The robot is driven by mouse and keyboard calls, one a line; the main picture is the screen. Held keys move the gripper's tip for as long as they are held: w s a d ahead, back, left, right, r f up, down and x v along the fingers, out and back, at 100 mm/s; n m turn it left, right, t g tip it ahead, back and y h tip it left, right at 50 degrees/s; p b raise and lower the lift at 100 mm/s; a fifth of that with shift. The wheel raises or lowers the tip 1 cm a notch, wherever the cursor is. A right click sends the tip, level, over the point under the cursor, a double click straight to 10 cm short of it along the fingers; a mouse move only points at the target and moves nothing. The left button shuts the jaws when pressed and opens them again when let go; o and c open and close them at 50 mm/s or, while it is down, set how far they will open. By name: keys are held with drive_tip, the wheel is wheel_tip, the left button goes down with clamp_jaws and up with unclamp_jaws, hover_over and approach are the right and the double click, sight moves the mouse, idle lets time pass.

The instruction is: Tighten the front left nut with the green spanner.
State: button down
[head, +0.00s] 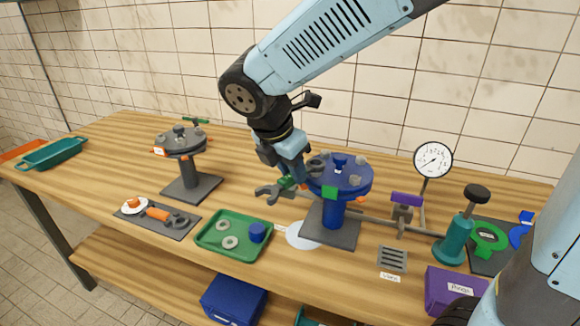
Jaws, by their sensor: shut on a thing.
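My gripper (294,174) is shut on the green spanner (286,183) at the left side of the blue flange (342,180). One grey open jaw of the spanner points left, clear of the flange. Its other end is partly hidden by my gripper. A grey part near the flange's left rim may be that end or a nut; I cannot tell. Grey nuts (354,181) show on the flange top around a blue centre piece. A green tag (330,193) is on its front rim. The front left nut is not clearly visible, and I cannot tell whether the spanner is on it.
A grey flange (180,142) stands to the left. An orange spanner (158,213) lies on a dark mat. A green tray (212,239) holds rings and a blue cup. A gauge (433,160), a teal pump-like thing (455,241) and a purple box (454,291) are right.

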drive_tip(key=shift+d+f, duration=0.1)
drive_tip(key=shift+f, duration=0.65)
drive_tip(key=shift+f, duration=0.2)
drive_tip(key=shift+f, duration=0.25)
idle(0.3)
drive_tip(key=w+a+m+g+h, duration=0.1)
drive_tip(key=w+m+g, duration=0.3)
drive_tip(key=w+m, duration=0.4)
drive_tip(key=m, duration=0.5)
drive_tip(key=shift+w+a+g, duration=0.15)
drive_tip(key=shift+a+g, duration=0.15)
drive_tip(key=shift+a, duration=0.1)
drive_tip(key=shift+f, duration=0.1)
drive_tip(key=shift+s+n, duration=0.45)
drive_tip(key=shift+n, duration=0.15)
